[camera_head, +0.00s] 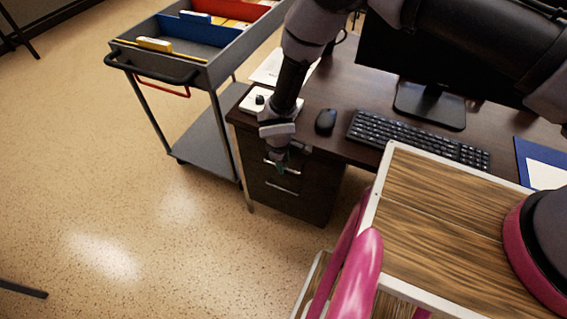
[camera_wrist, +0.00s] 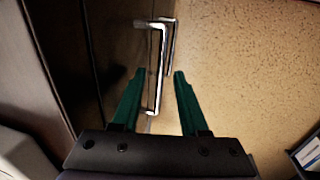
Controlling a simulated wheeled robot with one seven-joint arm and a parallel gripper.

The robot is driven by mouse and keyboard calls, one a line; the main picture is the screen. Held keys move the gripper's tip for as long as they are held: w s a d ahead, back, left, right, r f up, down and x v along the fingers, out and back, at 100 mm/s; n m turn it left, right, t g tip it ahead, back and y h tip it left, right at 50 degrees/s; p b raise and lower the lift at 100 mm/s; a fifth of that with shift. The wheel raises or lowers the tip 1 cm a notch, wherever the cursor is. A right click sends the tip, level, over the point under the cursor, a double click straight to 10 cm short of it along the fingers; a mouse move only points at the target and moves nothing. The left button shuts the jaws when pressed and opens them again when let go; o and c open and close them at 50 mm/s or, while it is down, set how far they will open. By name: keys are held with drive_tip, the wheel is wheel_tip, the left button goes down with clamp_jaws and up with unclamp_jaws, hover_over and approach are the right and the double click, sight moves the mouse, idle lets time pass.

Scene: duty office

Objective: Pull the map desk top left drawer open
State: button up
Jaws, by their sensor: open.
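The map desk (camera_head: 335,90) is dark brown, with a drawer unit under its left end. The top left drawer (camera_head: 252,158) looks shut, its front partly hidden by my gripper. Its silver bar handle (camera_wrist: 154,85) shows in the wrist view. My gripper (camera_head: 283,163) is in front of this drawer, pointing down. In the wrist view my gripper (camera_wrist: 159,73) is open, with a green finger on either side of the handle in the picture. I cannot tell whether a finger touches it. A lower drawer's handle (camera_head: 283,188) sits below, also seen in the wrist view (camera_wrist: 171,40).
A grey trolley (camera_head: 213,70) with coloured trays stands close left of the desk. A mouse (camera_head: 326,121), keyboard (camera_head: 420,140) and monitor (camera_head: 430,103) are on the desk. A wood-topped piece (camera_head: 430,200) fills the near right. Speckled floor (camera_head: 150,220) in front of the drawers is clear.

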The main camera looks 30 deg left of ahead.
drive_tip(key=shift+f, duration=0.25)
clamp_jaws()
idle(1.4)
